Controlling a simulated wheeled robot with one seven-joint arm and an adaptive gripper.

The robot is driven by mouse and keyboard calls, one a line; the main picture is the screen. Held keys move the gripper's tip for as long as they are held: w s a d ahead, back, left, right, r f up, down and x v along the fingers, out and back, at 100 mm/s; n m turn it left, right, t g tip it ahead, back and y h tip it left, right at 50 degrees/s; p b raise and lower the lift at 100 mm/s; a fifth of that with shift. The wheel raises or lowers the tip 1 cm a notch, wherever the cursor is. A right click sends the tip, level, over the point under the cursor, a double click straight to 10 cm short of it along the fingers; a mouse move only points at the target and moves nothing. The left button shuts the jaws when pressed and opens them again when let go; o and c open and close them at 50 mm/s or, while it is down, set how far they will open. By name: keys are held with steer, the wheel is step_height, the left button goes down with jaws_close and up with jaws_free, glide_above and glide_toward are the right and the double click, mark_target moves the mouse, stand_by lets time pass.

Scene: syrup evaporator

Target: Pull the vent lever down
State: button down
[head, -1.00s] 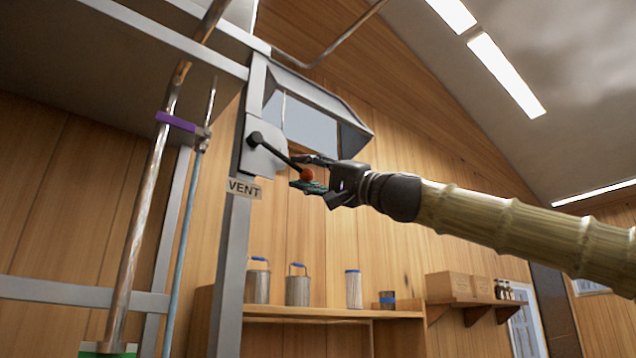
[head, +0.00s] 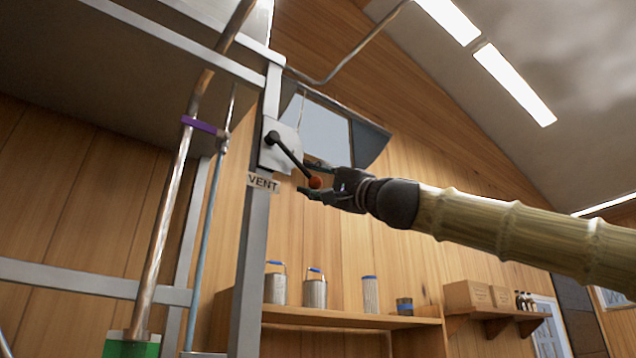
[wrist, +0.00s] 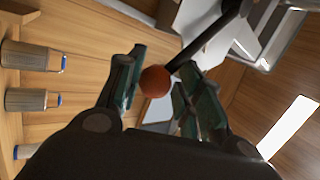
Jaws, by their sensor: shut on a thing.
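The vent lever (head: 293,158) is a black rod with an orange-red ball at its end. It runs from a pivot on a pale plate (head: 282,148) on the metal post, slanting down to the right. A VENT label (head: 263,182) sits below the plate. My gripper (head: 316,181) comes in from the right, shut on the lever's ball end, with one finger above and one below. In the wrist view, the ball (wrist: 155,80) lies between the dark green fingers (wrist: 155,88), and the rod runs up to the right.
A purple-clamped pipe (head: 202,125) and the metal post (head: 256,250) stand left of the lever. A grey-framed hood (head: 368,140) is behind it. A shelf (head: 340,318) with several cans is below. The space under my gripper looks clear.

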steer(key=shift+a, duration=0.1)
steer(key=c, duration=0.9)
jaws_free()
steer(key=shift+a, duration=0.1)
steer(key=shift+d, duration=0.2)
steer(key=shift+v, duration=6)
steer(key=shift+a, duration=0.1)
